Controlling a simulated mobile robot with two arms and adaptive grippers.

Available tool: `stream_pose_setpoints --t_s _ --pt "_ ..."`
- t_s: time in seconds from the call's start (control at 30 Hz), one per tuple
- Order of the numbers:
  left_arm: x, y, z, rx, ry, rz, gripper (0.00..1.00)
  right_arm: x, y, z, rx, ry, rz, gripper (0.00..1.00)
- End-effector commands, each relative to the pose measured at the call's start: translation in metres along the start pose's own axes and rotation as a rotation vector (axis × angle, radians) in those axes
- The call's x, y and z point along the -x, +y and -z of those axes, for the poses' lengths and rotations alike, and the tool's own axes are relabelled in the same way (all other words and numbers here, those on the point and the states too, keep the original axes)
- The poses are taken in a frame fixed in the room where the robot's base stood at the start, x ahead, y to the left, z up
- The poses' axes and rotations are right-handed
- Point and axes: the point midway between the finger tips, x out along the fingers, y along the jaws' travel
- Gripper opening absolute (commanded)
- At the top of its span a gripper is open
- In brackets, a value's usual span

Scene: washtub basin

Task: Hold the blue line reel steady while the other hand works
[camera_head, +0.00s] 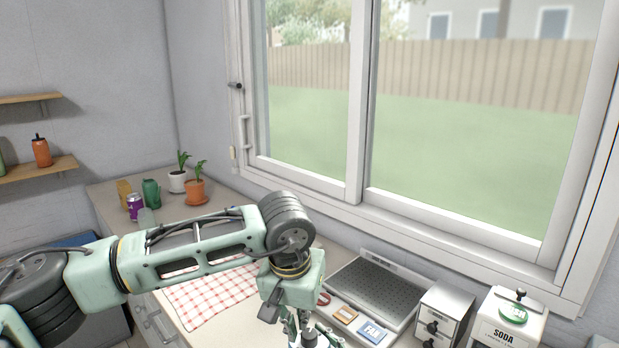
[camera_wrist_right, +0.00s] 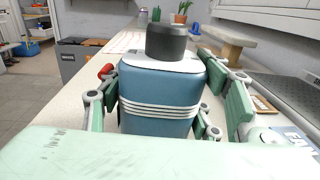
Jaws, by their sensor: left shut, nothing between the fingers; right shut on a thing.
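The blue line reel (camera_wrist_right: 160,100) stands upright in the right wrist view, with a blue body, white bands, a white top and a dark cap. My right gripper (camera_wrist_right: 165,112) is shut on it, fingers on both sides. In the head view my left arm comes in from the left, and my left gripper (camera_head: 300,326) points down at the bottom edge. It is shut with nothing between its fingers. A dark and white thing just below it is cut off by the frame edge and may be the reel's top. My right gripper does not show in the head view.
A checked cloth (camera_head: 208,297) lies on the counter. A dark drain tray (camera_head: 375,290), small labelled cards (camera_head: 372,331), a metal box (camera_head: 443,312) and a soda dispenser (camera_head: 507,325) stand along the window. Potted plants (camera_head: 195,192) and cans (camera_head: 135,205) stand at the back.

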Motion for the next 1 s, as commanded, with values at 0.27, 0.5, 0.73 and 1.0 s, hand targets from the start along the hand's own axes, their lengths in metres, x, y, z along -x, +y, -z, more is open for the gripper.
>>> stream_pose_setpoints --t_s 0.27,0.5,0.73,1.0 --pt "0.0022 0.0003 0.0001 -0.001 -0.002 0.000 0.00 0.0001 -0.0012 0.0001 0.001 0.000 0.002 0.22" --pt "0.0020 0.0003 0.0001 -0.001 -0.002 0.000 0.00 0.0001 -0.0010 0.0001 0.001 0.000 0.002 0.73" --pt "0.0019 0.0003 0.0000 -0.001 -0.002 0.000 0.00 0.0001 -0.0005 0.0001 0.000 0.000 0.001 0.80" --pt "0.0019 0.0002 0.0000 -0.001 -0.002 0.000 0.00 0.0074 -0.0008 0.0008 0.000 0.001 0.002 0.80"
